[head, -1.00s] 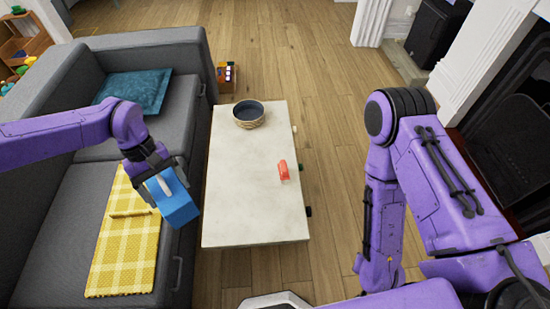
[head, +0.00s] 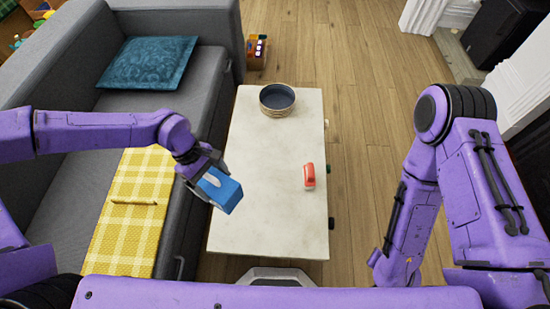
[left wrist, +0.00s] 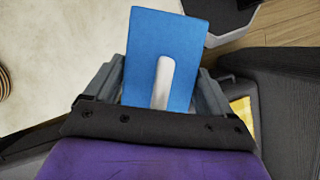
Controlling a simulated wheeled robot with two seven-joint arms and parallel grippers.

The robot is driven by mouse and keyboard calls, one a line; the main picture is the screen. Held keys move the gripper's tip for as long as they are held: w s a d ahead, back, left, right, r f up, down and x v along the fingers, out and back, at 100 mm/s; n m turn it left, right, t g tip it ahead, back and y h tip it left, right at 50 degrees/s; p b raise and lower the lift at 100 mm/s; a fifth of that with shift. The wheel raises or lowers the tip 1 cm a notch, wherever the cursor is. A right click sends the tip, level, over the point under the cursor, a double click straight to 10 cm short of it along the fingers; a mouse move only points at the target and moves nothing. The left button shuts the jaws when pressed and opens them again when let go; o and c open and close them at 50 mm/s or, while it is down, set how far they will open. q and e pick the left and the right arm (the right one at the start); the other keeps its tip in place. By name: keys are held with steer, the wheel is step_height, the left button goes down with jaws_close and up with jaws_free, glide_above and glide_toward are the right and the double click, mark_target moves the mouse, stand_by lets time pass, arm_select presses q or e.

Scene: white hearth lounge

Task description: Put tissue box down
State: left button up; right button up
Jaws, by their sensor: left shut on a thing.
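The blue tissue box (head: 225,196), with a white tissue slot on its top, is held tilted by my left gripper (head: 207,183). In the head view it shows over the left edge of the pale coffee table (head: 262,150); its height above the top is hard to tell. In the left wrist view the box (left wrist: 182,50) sits between the two grey fingers of my left gripper (left wrist: 158,90), with the table top (left wrist: 60,50) to the left. My right arm shows at the right of the head view, but its gripper is out of sight.
A dark bowl (head: 277,100) stands at the table's far end, and a red object (head: 309,176) lies near its right edge. The near left part of the table is clear. A grey sofa (head: 180,95) with a yellow plaid blanket (head: 122,225) and teal cushion (head: 147,62) stands left.

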mark_target(231, 212)
arm_select(q)
steer(key=s+d+f+n+b, duration=0.1)
steer(key=s+d+f, duration=0.1)
steer(key=s+f, duration=0.1)
steer(key=s+d+f+n+t+b, duration=0.1)
steer(key=s+f, duration=0.1)
steer(key=shift+s+d+f+n+b, duration=0.2)
steer(key=shift+d+f+n+b, duration=0.05)
steer(key=shift+d+n+b, duration=0.05)
steer(key=s+d+f+n+t+b, duration=0.1)
steer(key=s+d+f+n+b, duration=0.3)
steer(key=s, duration=0.4)
steer(key=shift+m+h, duration=0.3)
steer(key=shift+m, duration=0.1)
steer(key=shift+w+a+f+b, duration=0.2)
steer(key=shift+w+f+b, duration=0.55)
steer(key=shift+w+f, duration=1.45)
steer(key=shift+w+a+f+b, duration=0.15)
steer(key=shift+w+f+b, duration=0.55)
steer(key=shift+w+f, duration=1.55)
steer(key=shift+w+a+f+b, duration=0.2)
steer(key=shift+w+f+b, duration=0.55)
steer(key=shift+w+f, duration=1.45)
arm_select(e)
step_height(231, 212, down, 12)
steer(key=shift+s+f, duration=0.25)
steer(key=shift+s, duration=0.05)
arm_select(q)
steer(key=shift+w+r, duration=0.25)
